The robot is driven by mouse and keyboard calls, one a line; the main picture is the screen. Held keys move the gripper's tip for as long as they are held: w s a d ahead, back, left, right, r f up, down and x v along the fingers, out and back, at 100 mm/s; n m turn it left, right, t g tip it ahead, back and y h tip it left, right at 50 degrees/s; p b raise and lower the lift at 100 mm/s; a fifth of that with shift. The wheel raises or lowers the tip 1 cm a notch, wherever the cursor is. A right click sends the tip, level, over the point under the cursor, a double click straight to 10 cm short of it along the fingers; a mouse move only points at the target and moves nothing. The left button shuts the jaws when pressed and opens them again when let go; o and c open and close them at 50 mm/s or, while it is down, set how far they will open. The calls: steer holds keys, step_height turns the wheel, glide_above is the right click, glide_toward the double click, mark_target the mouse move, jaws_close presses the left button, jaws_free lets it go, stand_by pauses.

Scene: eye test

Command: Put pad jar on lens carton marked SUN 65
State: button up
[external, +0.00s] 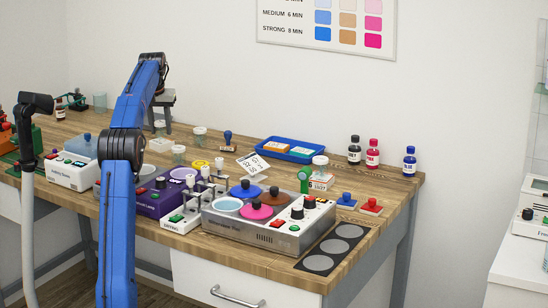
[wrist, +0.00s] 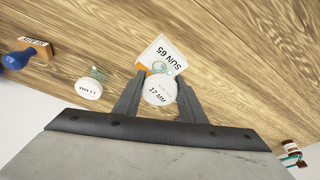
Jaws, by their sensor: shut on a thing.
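My gripper (wrist: 160,85) is shut on the pad jar (wrist: 158,92), which has a round white lid marked 17 MM and a clear body. In the external view my gripper (external: 160,108) points down over the back of the bench, left of centre. The white lens carton marked SUN 65 (wrist: 160,50) lies flat, just past the held jar in the wrist view. The clear jar body overlaps its near edge there. A small pale box (external: 160,145) below my gripper in the external view looks like this carton. I cannot tell whether jar and carton touch.
Another white-lidded jar (wrist: 88,90) and a blue-handled stamp (wrist: 20,57) stand to the left in the wrist view. A third jar (external: 178,152) stands near the carton. Purple and grey machines (external: 265,225) line the bench front. Bare wood surrounds the carton.

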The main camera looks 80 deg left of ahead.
steer(key=shift+f, duration=0.5)
steer(key=o, duration=1.2)
steer(key=shift+f, duration=0.1)
steer(key=shift+c, duration=0.2)
steer(key=v, duration=1.2)
